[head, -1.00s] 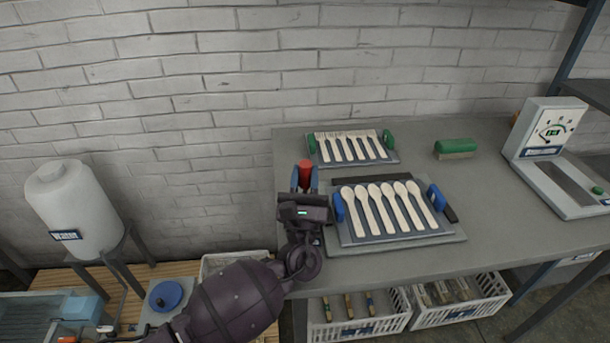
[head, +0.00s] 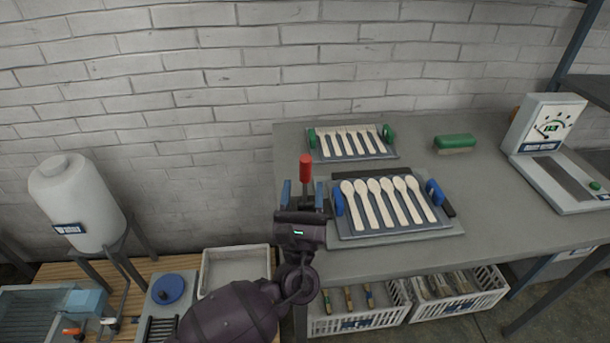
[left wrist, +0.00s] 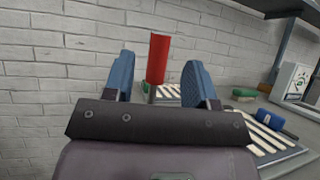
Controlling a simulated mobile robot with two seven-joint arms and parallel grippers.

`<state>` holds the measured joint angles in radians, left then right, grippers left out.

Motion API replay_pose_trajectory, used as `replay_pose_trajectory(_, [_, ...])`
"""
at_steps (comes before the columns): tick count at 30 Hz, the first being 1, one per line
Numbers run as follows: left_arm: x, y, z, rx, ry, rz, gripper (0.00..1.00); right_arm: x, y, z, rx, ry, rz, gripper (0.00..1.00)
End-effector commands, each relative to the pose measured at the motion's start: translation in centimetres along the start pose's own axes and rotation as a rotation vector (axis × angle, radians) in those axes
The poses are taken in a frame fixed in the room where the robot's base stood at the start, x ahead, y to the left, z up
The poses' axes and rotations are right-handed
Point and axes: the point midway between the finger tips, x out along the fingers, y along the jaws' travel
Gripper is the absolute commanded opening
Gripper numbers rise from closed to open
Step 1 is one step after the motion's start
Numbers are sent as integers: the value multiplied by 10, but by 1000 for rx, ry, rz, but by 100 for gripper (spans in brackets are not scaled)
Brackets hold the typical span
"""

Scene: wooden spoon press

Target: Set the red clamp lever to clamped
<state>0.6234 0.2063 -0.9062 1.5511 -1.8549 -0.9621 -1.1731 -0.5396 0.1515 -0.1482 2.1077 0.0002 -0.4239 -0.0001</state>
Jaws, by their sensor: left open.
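The red clamp lever (head: 305,168) stands roughly upright on a thin grey stem at the left end of the bench. My left gripper (head: 303,192) is open, with its blue fingers on either side of the stem just below the red handle in the head view. In the left wrist view the red handle (left wrist: 158,58) shows between the two spread fingers (left wrist: 157,78), with a gap on each side. The lever's base is hidden behind my gripper. The blue-handled tray of wooden spoons (head: 345,220) lies just right of the gripper. My right gripper is not in view.
A green-handled tray of forks (head: 325,157) lies behind. A green brush (head: 456,142) and a gauge device (head: 545,135) stand to the right on the grey bench (head: 490,210). White crates (head: 345,325) sit below. A water tank (head: 75,195) stands left.

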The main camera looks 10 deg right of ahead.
Motion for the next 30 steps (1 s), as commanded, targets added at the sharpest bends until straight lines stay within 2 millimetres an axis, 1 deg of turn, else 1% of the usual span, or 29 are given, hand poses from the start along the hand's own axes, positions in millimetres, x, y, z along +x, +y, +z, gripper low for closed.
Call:
replay_pose_trajectory(1, [-8, 1, 8, -2, -1, 1, 52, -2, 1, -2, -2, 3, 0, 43])
replay_pose_trajectory(6, [-34, 1, 25, 0, 0, 1, 52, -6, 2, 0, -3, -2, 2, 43])
replay_pose_trajectory(12, [-54, 1, 38, 0, 0, 1, 52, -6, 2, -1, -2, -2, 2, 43])
replay_pose_trajectory(17, [-61, 1, 42, 0, 0, 1, 52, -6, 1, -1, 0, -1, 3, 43])
replay_pose_trajectory(25, [-61, 1, 43, 0, 0, 1, 52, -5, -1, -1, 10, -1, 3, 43])
replay_pose_trajectory(28, [-61, 1, 42, -15, 7, 1, 52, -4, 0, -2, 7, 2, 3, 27])
replay_pose_trajectory(30, [-60, 2, 39, -65, 27, 0, 52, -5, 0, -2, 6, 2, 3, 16])
